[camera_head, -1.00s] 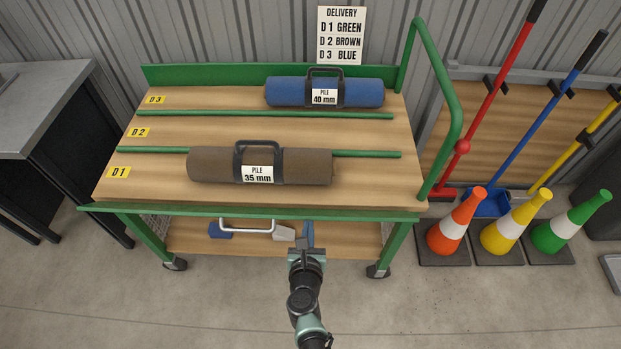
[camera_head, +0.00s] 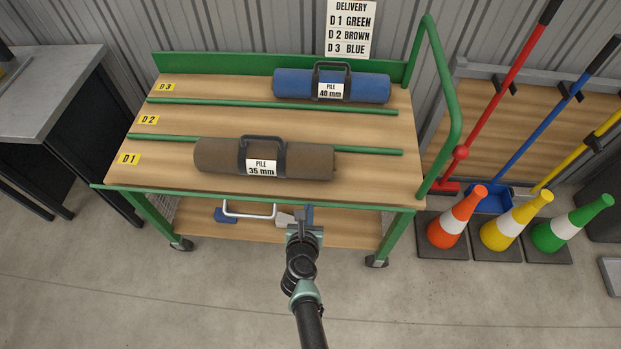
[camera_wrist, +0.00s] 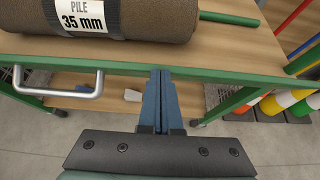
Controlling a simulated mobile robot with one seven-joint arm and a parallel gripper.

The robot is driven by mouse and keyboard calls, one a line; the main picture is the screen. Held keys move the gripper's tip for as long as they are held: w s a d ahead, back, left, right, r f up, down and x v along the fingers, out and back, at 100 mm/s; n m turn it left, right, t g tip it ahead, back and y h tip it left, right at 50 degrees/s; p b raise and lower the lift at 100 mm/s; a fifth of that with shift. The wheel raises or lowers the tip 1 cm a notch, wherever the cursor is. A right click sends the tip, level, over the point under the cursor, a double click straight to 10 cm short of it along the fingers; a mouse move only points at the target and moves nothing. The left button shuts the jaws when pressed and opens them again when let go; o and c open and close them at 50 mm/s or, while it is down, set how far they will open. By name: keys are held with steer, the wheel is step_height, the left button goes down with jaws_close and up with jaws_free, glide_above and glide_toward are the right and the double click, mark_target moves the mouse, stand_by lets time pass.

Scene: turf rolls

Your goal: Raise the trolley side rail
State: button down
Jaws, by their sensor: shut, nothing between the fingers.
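The green trolley has a green rail (camera_head: 250,197) along its front edge. It crosses the wrist view too (camera_wrist: 220,76). A silver U-shaped handle (camera_head: 249,216) hangs below this rail; in the wrist view the handle (camera_wrist: 60,94) is at the left. My gripper (camera_head: 305,211) is in front of the trolley, below the front edge and to the right of the handle. In the wrist view its blue fingers (camera_wrist: 159,76) are together and empty, overlapping the rail in the picture. I cannot tell whether they touch it. The handle is apart from the fingers.
A brown roll (camera_head: 300,160) lies near the front of the deck and a blue roll (camera_head: 365,87) at the back. A green push bar (camera_head: 450,95) rises at the right. Several cones, among them an orange one (camera_head: 455,222), stand right of the trolley. Open floor lies in front.

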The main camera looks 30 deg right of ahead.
steer(key=shift+w+d+r+p, duration=0.25)
steer(key=shift+w+d+r, duration=0.15)
steer(key=shift+w, duration=0.3)
steer(key=shift+w+d+r+p, duration=0.35)
steer(key=shift+w+d, duration=0.2)
steer(key=shift+w, duration=0.15)
steer(key=shift+w+d+r+p, duration=0.2)
steer(key=shift+w+d+r, duration=0.2)
steer(key=shift+w, duration=0.3)
steer(key=shift+d, duration=0.1)
